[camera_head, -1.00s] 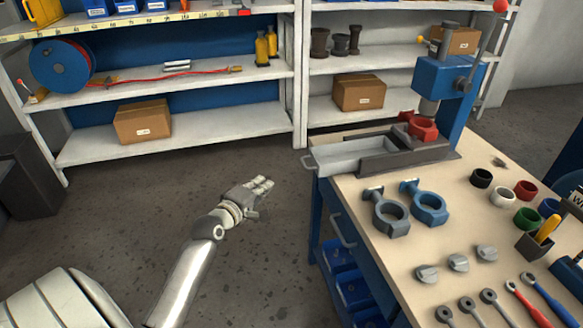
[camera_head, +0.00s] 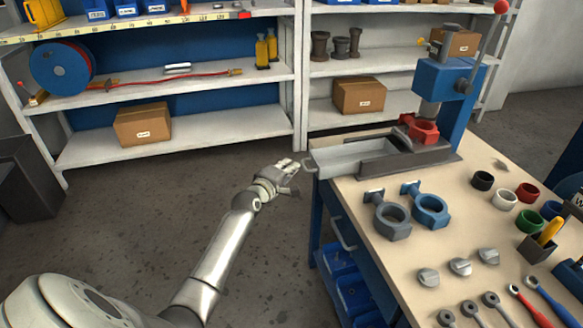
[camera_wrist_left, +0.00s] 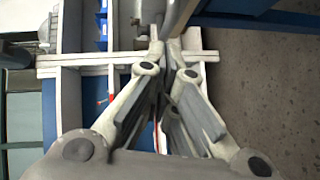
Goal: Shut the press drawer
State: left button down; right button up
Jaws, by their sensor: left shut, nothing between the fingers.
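The press (camera_head: 443,85) stands at the back of the workbench, with a blue frame and a red valve body (camera_head: 422,130) in it. Its grey drawer (camera_head: 346,157) sticks out to the left, past the bench edge, with a handle (camera_head: 309,164) on its end. My left gripper (camera_head: 294,164) is shut and empty, just left of the handle. I cannot tell if it touches the handle. In the left wrist view the shut fingers (camera_wrist_left: 171,45) point at a grey part near the top. My right gripper is not in view.
The workbench (camera_head: 375,255) carries two valve bodies (camera_head: 390,214) (camera_head: 429,205), several coloured rings, grey knobs and wrenches. Shelves (camera_head: 180,145) with boxes stand behind.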

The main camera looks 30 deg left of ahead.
pick_arm(q)
jog(key=shift+w+d, duration=0.3)
jog(key=shift+w, duration=0.05)
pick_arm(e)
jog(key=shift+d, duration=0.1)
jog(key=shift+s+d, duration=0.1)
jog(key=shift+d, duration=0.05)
